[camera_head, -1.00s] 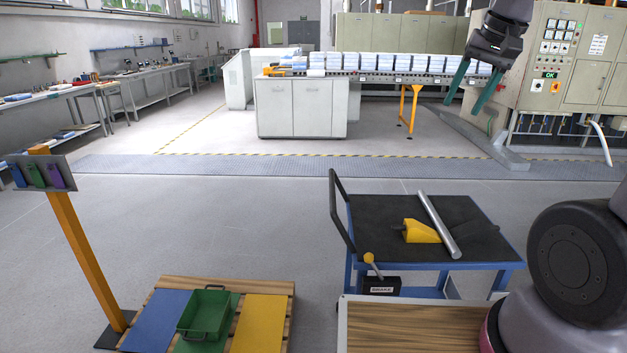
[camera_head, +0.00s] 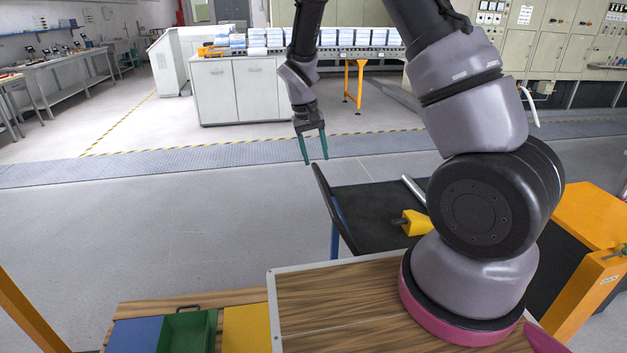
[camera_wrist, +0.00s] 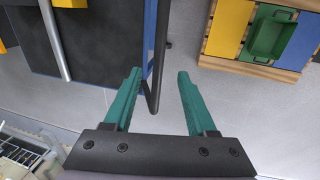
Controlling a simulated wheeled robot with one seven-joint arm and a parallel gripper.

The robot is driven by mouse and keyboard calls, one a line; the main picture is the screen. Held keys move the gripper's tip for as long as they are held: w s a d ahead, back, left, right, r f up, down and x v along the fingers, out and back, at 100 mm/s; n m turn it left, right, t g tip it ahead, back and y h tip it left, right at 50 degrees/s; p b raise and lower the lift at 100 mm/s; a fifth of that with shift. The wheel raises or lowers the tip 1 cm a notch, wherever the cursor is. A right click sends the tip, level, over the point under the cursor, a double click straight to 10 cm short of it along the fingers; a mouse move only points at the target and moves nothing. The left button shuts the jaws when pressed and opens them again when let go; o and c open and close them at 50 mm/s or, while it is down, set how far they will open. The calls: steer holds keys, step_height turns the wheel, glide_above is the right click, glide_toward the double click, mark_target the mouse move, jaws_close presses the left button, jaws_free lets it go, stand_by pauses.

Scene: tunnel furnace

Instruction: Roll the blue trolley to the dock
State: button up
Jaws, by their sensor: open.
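The blue trolley (camera_head: 370,215) has a dark mat top and a dark push handle (camera_head: 335,205) on its left side. My arm hides part of it. In the wrist view, the trolley top (camera_wrist: 95,40) is at upper left and the handle bar (camera_wrist: 154,95) shows between my fingers. My gripper (camera_head: 316,160) points down beside the handle's upper end, its green fingers open and empty. It shows at the bottom of the wrist view (camera_wrist: 160,75). Contact with the handle cannot be told. An orange structure (camera_head: 590,215) stands at right; I cannot tell whether it is the dock.
A metal rod (camera_head: 414,190) and a yellow block (camera_head: 415,223) lie on the trolley. A pallet with a green tray (camera_head: 187,333) and coloured panels is at lower left. White cabinets (camera_head: 240,92) and a loaded conveyor stand behind. Grey floor left of the trolley is clear.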

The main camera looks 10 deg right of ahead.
mark_target(323, 185)
steer(key=f, duration=0.3)
steer(key=d+f, duration=0.1)
steer(key=f, duration=0.2)
steer(key=d+f, duration=0.1)
steer(key=f, duration=0.2)
steer(key=shift+f, duration=0.3)
jaws_close()
stand_by(1.0)
